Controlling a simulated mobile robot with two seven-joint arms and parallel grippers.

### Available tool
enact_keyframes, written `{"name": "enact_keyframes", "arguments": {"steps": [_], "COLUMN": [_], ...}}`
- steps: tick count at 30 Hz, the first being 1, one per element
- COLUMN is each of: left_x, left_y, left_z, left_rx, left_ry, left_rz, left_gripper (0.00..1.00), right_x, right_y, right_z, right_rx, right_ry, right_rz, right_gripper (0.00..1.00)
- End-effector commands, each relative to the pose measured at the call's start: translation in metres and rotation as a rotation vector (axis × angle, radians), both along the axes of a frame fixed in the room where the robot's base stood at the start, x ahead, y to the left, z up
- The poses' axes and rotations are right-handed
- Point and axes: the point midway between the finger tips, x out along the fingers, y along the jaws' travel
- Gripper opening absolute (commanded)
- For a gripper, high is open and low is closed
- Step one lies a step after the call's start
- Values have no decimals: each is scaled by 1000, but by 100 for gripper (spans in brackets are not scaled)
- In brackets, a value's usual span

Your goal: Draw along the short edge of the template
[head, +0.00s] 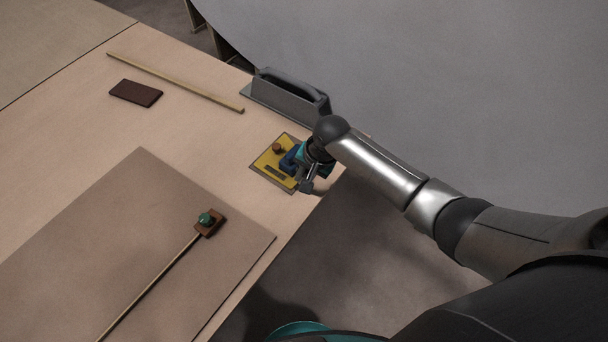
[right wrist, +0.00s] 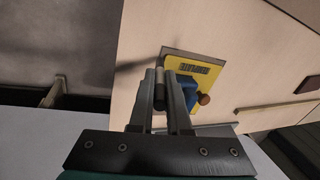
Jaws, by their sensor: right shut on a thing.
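A yellow plate (head: 265,163), which looks like the template, lies on a grey sheet near the table's right edge. The plate also shows in the right wrist view (right wrist: 213,87), beyond my fingers. My right gripper (head: 308,184) is at the plate's near right side, over the table edge. In the right wrist view it is shut on a dark, slim cylinder (right wrist: 159,90) with a paler end. I cannot tell whether its tip touches the plate or sheet. My left gripper is out of view.
A grey handled tool (head: 290,95) stands behind the plate at the table edge. A wooden strip (head: 175,82) and a dark brown block (head: 136,93) lie further left. A large brown board (head: 130,240) in front carries a rod with a green-knobbed block (head: 208,222).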

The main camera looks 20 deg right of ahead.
Motion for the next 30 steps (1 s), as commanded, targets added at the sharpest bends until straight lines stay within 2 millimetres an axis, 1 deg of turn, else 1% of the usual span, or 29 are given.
{"name": "enact_keyframes", "arguments": {"steps": [30], "left_x": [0], "left_y": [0], "left_z": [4], "left_rx": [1], "left_ry": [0], "left_rz": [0], "left_gripper": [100], "right_x": [15], "right_y": [-19], "right_z": [1], "right_rx": [-1], "right_ry": [1], "right_rz": [0], "right_gripper": [0]}}
